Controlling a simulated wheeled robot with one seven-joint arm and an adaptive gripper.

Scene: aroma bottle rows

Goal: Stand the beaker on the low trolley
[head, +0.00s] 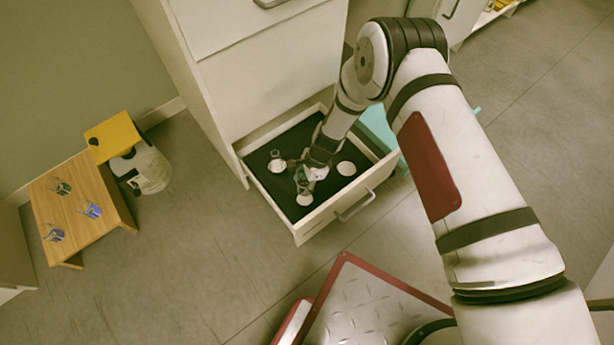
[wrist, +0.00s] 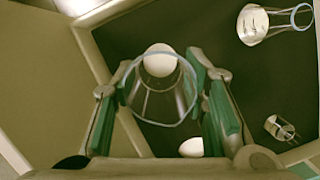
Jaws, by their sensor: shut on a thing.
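My gripper (head: 312,174) reaches down into an open drawer (head: 282,226) in the head view. In the wrist view, my gripper (wrist: 163,88) has its green-padded fingers on both sides of a clear glass beaker (wrist: 160,104) and is shut on it. The beaker's round rim faces the camera; a white round thing shows through the glass. I cannot tell whether its base touches the drawer floor. No surface is clearly a trolley; a red-rimmed metal plate (head: 362,306) lies low at the bottom of the head view, and I cannot tell if it is the trolley.
More glassware (wrist: 265,24) and a small glass piece (wrist: 281,127) lie on the dark drawer floor. The drawer walls stand close around my gripper. A low wooden table (head: 82,205) with blue-patterned things and a white container (head: 147,170) are at left. Floor between is clear.

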